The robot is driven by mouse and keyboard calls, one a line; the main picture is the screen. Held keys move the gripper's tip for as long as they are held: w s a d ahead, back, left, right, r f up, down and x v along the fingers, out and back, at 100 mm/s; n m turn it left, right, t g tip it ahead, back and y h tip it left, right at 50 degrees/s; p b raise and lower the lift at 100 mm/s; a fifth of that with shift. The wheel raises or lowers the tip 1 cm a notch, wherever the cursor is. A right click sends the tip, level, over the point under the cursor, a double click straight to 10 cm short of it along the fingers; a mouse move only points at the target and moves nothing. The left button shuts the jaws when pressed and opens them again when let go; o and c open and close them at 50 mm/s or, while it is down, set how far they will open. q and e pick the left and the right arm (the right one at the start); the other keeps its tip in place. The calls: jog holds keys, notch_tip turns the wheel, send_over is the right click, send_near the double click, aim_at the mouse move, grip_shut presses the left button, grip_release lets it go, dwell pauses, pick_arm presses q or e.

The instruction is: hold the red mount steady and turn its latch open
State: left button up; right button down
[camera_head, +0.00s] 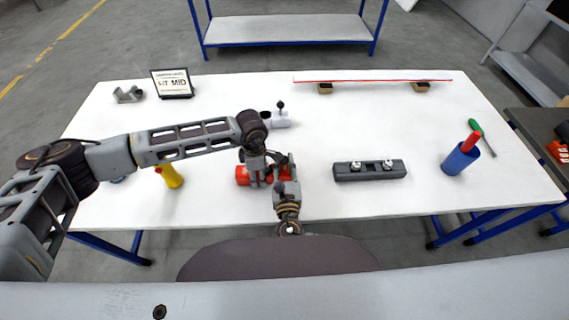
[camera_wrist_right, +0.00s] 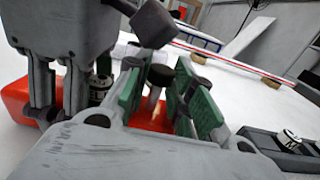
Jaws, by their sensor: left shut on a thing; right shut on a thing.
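The red mount (camera_head: 242,175) lies on the white table in front of me, mostly covered by my two grippers. In the right wrist view, its red body (camera_wrist_right: 14,100) shows at the left and behind the fingers. My left gripper (camera_head: 258,180) points down from above and is shut on the red mount. It also shows at the left of the right wrist view (camera_wrist_right: 60,100). My right gripper (camera_head: 284,168) reaches in from the near side. Its green-padded fingers are shut on the dark-topped latch (camera_wrist_right: 160,75). The latch's exact angle is unclear.
A grey block with two silver knobs (camera_head: 370,171) lies to the right. A yellow object (camera_head: 170,177) stands left, under my left arm. A white part with a black knob (camera_head: 280,120) stands just behind. A blue cup (camera_head: 460,160) is at far right. The table between is clear.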

dwell(0.5)
jog(key=c, duration=1.2)
grip_release()
jog(key=shift+w+d+n+g+y, duration=0.15)
jog(key=shift+n+g+y, duration=0.25)
jog(key=shift+n+y, duration=0.8)
jog(key=shift+s+d+n+g+y, duration=0.1)
jog(key=shift+n+g+y, duration=0.5)
jog(key=shift+y, duration=1.05)
jog(key=shift+w+d+n+g+y, duration=0.1)
jog(key=shift+d+n+g+y, duration=0.1)
jog(key=shift+n+y, duration=1.1)
